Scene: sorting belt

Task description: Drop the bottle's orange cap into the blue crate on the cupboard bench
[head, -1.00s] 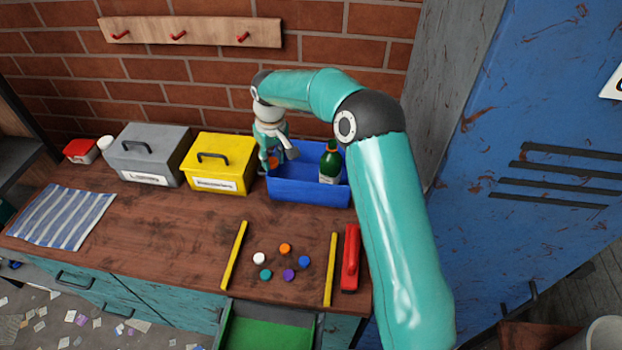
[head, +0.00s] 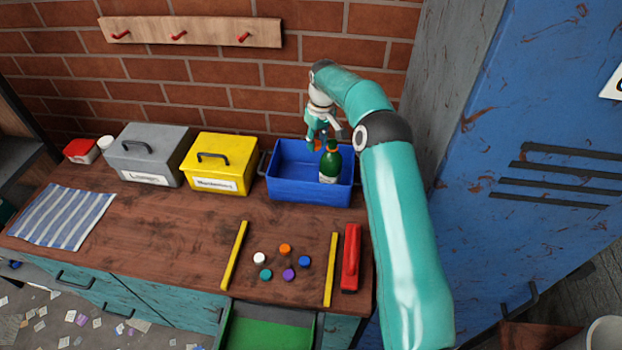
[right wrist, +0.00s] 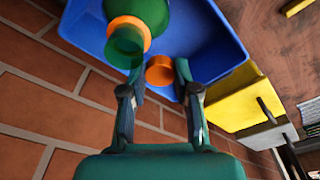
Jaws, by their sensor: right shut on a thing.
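My right gripper (head: 319,142) is shut on the orange cap (right wrist: 159,70), which sits between its fingertips. In the head view the cap (head: 318,145) shows small and partly covered by the fingers. The gripper is above the back part of the blue crate (head: 298,191), near its wall-side rim. The crate fills the top of the right wrist view (right wrist: 205,40). The green bottle (head: 330,166) stands upright inside the crate, to the right of the gripper. In the wrist view the bottle (right wrist: 140,10) shows an orange ring round its neck. My left gripper is out of view.
Left of the crate stand a yellow box (head: 219,165) and a grey box (head: 148,158). Several coloured caps (head: 285,249) lie between two yellow strips. A red-handled thing (head: 351,258) lies at the right. A brick wall rises close behind; the bench's middle left is clear.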

